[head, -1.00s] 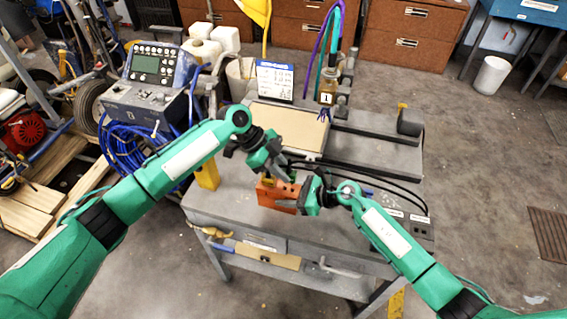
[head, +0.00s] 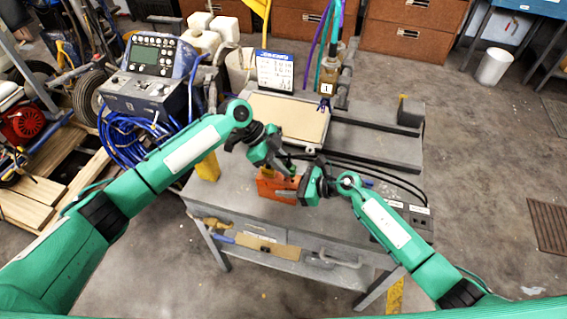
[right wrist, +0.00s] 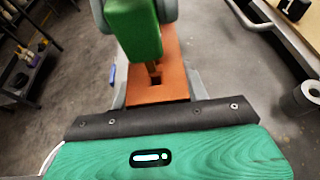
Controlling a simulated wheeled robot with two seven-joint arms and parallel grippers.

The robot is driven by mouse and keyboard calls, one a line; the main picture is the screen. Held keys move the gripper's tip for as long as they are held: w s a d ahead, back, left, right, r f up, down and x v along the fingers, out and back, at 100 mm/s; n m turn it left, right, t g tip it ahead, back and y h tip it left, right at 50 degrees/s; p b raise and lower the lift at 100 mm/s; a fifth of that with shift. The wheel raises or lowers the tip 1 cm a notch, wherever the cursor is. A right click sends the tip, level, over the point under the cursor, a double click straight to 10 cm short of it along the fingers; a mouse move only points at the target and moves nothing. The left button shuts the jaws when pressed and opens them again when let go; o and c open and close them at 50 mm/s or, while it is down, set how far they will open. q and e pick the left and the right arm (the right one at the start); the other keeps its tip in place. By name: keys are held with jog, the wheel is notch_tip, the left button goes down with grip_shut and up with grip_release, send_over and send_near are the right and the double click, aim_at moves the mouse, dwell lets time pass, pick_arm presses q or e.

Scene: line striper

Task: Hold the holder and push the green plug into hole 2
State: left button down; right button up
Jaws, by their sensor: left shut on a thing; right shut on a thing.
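The orange holder (head: 270,187) sits on the grey cart top near its front edge. My right gripper (head: 299,190) is shut on its right end; in the right wrist view its grey fingers lie on both sides of the holder (right wrist: 168,92). One square hole shows open near that end. My left gripper (head: 288,171) is above the holder, shut on the green plug (right wrist: 133,32). The plug's brass-coloured pin points down at the holder, just beyond the open hole. I cannot tell whether its tip is inside a hole. Hole numbers are not readable.
The cart top (head: 235,185) is bare left of the holder. Black cables (head: 385,178) and a socket strip (head: 405,220) lie to the right. A beige-topped box (head: 290,115) and a blue-and-white sign (head: 275,72) stand behind. A yellow block (head: 207,167) is at left.

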pick_arm(q)
jog(key=shift+f, duration=0.75)
dwell(0.3)
jog(key=shift+s+f, duration=0.15)
jog(key=shift+f, duration=0.05)
dwell(0.5)
jog(key=shift+r, duration=0.2)
jog(key=shift+r, duration=0.55)
jog(key=shift+f, duration=0.6)
dwell(2.0)
jog(key=shift+r, duration=0.6)
dwell(0.7)
jog(key=shift+f, duration=0.75)
dwell(0.9)
